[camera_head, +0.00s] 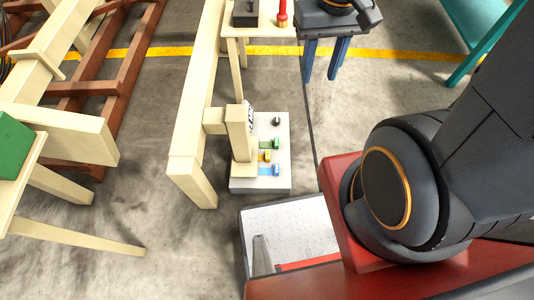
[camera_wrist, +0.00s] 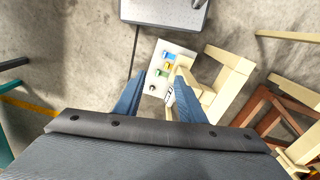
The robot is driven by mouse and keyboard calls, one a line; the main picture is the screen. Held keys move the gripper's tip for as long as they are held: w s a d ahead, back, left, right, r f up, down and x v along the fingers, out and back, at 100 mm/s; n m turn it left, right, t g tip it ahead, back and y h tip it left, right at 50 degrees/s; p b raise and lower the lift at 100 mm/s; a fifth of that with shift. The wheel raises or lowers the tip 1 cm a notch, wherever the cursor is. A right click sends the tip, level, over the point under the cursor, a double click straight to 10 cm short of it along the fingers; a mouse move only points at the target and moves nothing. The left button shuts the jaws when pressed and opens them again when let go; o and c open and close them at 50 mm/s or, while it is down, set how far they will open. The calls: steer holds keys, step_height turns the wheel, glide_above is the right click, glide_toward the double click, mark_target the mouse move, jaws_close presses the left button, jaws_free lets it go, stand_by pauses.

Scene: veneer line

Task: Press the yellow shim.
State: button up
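The yellow shim (camera_head: 267,156) is a small block on a pale grey panel box (camera_head: 248,186) on the floor. It sits between a green block (camera_head: 277,143) and a blue block (camera_head: 276,170), set a little left of them. In the wrist view the yellow shim (camera_wrist: 168,65) shows beyond my fingertips, between the blue block (camera_wrist: 165,54) and the green block (camera_wrist: 162,74). My gripper (camera_wrist: 159,77) is open, with its two blue fingers apart and nothing between them. The gap to the panel is hard to judge. The head view does not show my gripper.
A cream post (camera_head: 238,133) stands close along the panel's left side, joined to a long beam (camera_head: 190,130). A dark round knob (camera_head: 276,121) is at the panel's far end. A small table with a red object (camera_head: 282,14) stands behind.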

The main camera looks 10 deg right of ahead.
steer(key=shift+n+h, duration=0.3)
steer(key=shift+n, duration=0.2)
steer(key=w+f+b, duration=0.2)
steer(key=f, duration=0.1)
steer(key=d+f+b, duration=0.1)
steer(key=shift+w+f, duration=0.35)
steer(key=shift+w, duration=0.05)
jaws_close()
steer(key=w+f+n+t+b, duration=0.1)
steer(key=w+f+n+b, duration=0.1)
steer(key=w+f+b, duration=0.45)
steer(key=w+f+n+b, duration=0.2)
steer(key=w+f+b, duration=0.1)
steer(key=f, duration=0.7)
steer(key=w+f+n+t+b, duration=0.1)
steer(key=w+f+n+b, duration=0.25)
steer(key=f, duration=0.45)
steer(key=w+a+f+n+y+b, duration=0.1)
steer(key=f+b, duration=0.4)
steer(key=f, duration=0.6)
steer(key=w+a+f+n+y+b, duration=0.1)
steer(key=a+f+n+b, duration=0.3)
steer(key=f, duration=0.6)
steer(key=w+a+f+n+g+y+b, duration=0.1)
steer(key=a+f+n+y+b, duration=0.1)
steer(key=a+f+b, duration=0.4)
step_height(320, 180, down, 6)
steer(key=shift+w+r+b, duration=0.2)
steer(key=shift+b, duration=0.5)
